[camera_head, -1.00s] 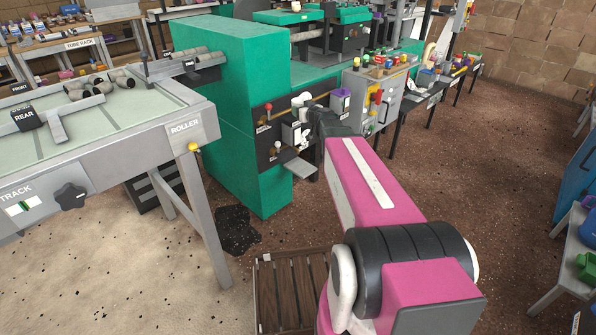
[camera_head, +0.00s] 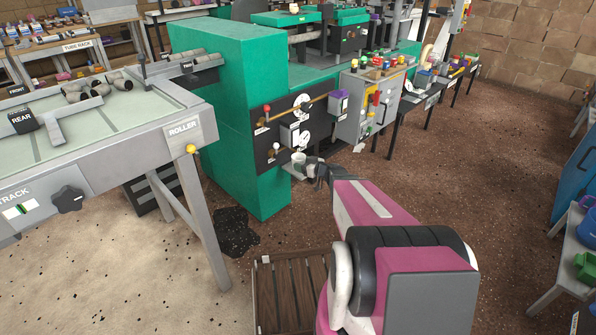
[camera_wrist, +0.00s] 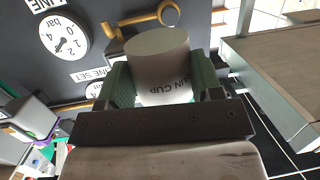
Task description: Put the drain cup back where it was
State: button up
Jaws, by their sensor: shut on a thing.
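The drain cup (camera_wrist: 157,55) is a pale grey-white cup with "CUP" lettering on its side. My gripper (camera_wrist: 160,80) is shut on it, with a green finger pad on each side in the wrist view. In the head view the cup (camera_head: 298,158) is at the small grey shelf (camera_head: 290,172) on the black panel of the green machine. My gripper (camera_head: 312,169) is just to its right. I cannot tell whether the cup's base touches the shelf.
A grey control box (camera_head: 360,100) stands to the right.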

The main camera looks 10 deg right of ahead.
jog(key=w+f, duration=0.2)
jog(key=w, duration=0.1)
jog(key=w+f, duration=0.2)
jog(key=w, duration=0.2)
jog(key=w+f, duration=0.2)
jog(key=w, duration=0.2)
jog(key=shift+d+f, duration=0.25)
jog(key=shift+f, duration=2.05)
jog(key=o, duration=0.9)
